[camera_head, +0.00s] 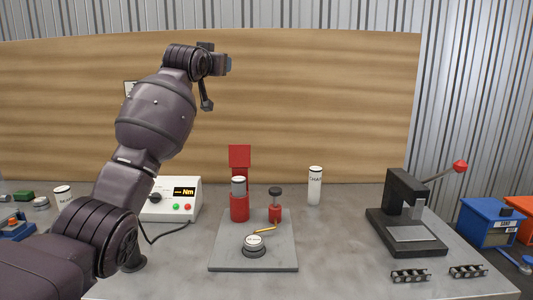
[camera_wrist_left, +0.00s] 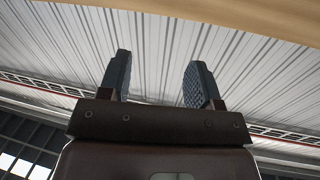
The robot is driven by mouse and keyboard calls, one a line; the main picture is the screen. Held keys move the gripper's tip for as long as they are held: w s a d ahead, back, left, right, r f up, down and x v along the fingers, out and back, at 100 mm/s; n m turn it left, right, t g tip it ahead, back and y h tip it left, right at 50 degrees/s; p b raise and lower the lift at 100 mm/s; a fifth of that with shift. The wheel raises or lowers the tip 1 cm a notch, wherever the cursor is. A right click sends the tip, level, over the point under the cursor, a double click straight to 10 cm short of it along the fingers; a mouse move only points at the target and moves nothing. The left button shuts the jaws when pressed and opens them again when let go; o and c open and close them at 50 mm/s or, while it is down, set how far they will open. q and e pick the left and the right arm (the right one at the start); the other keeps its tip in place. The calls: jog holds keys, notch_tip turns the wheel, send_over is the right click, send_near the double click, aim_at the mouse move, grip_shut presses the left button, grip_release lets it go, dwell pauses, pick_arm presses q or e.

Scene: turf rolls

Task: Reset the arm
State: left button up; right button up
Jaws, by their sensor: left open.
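My left arm comes in from the left in the head view and is raised high over the left part of the workbench (camera_head: 330,262). My left gripper (camera_head: 222,66) is up in front of the wooden back panel, well above everything on the bench. In the left wrist view its two dark fingers (camera_wrist_left: 160,85) stand wide apart with nothing between them. Behind them are the ribbed ceiling and a strip of tan panel. My right gripper shows in neither view.
A grey plate (camera_head: 225,258) carries a red fixture (camera_head: 240,207), a red-based plunger (camera_head: 275,212) and a round puck (camera_head: 254,246). A white meter box (camera_head: 180,200) stands left. A white cylinder (camera_head: 315,186) and a black lever press (camera_head: 405,215) stand right.

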pick_arm(q)
jog(key=s+a+f+b, duration=0.15)
jog(key=s+f, duration=0.35)
jog(key=f, duration=0.8)
jog(key=s+a+f+m+t, duration=0.15)
jog(key=s+f, duration=0.35)
jog(key=f, duration=0.7)
jog(key=s+a+f+n+g, duration=0.1)
jog(key=s+a+f, duration=0.3)
jog(key=f, duration=0.9)
jog(key=s+a+f+n+g+y+b, duration=0.1)
jog(key=s+a+f+g, duration=0.2)
jog(key=s+f, duration=1.4)
jog(key=s+a+f+n+g+y+b, duration=0.1)
jog(key=s+a+f+g, duration=0.3)
jog(key=s+f, duration=1.4)
jog(key=s+n+y, duration=0.1)
jog(key=s, duration=0.3)
jog(key=shift+s+f, duration=0.2)
jog(key=shift+s, duration=0.05)
